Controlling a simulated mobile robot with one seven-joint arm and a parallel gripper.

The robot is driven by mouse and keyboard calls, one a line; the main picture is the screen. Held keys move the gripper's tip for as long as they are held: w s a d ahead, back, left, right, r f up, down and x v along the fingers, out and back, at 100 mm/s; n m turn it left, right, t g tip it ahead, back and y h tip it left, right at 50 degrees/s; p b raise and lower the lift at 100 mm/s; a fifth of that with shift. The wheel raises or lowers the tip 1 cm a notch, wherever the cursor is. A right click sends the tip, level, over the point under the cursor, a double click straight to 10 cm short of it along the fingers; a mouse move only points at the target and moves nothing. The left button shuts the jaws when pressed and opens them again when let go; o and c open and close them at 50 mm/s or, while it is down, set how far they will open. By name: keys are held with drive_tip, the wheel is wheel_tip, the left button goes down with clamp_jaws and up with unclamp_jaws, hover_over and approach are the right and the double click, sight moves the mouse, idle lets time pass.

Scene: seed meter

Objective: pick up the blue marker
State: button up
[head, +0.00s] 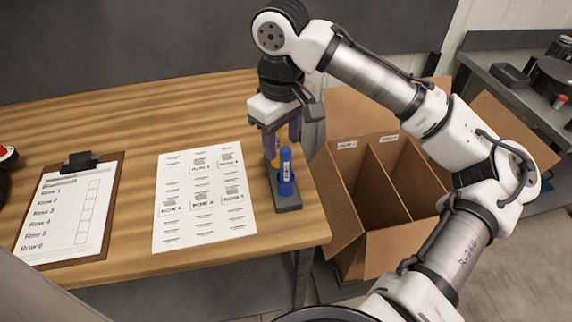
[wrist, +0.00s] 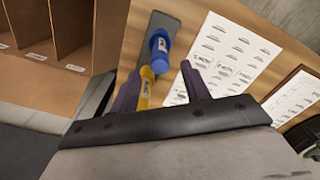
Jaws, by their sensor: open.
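The blue marker (head: 286,173) stands upright on a dark narrow base (head: 287,205) at the table's right end. It also shows in the wrist view (wrist: 159,50), beyond my fingertips and not between the fingers. A yellow marker (head: 276,150) stands behind it in the head view, partly hidden by my gripper and the blue marker. In the wrist view the yellow marker (wrist: 146,90) appears in the gap between my two fingers, nearer the palm. My gripper (head: 281,140) points down over the base with its fingers apart; they also show in the wrist view (wrist: 160,85). I cannot tell whether they touch the yellow marker.
A printed label sheet (head: 204,199) lies left of the base. A clipboard (head: 70,207) lies farther left. An open cardboard box with dividers (head: 372,190) stands right of the table edge. A dark wall (head: 150,40) runs behind the table.

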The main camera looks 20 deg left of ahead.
sight(285, 165)
drive_tip(key=shift+f, duration=0.75)
drive_tip(key=f, duration=0.1)
drive_tip(key=f+p, duration=0.1)
drive_tip(key=f, duration=0.2)
drive_tip(key=shift+s+d, duration=0.3)
drive_tip(key=shift+d, duration=0.1)
drive_tip(key=shift+f, duration=0.7)
clamp_jaws()
drive_tip(key=shift+r, duration=0.1)
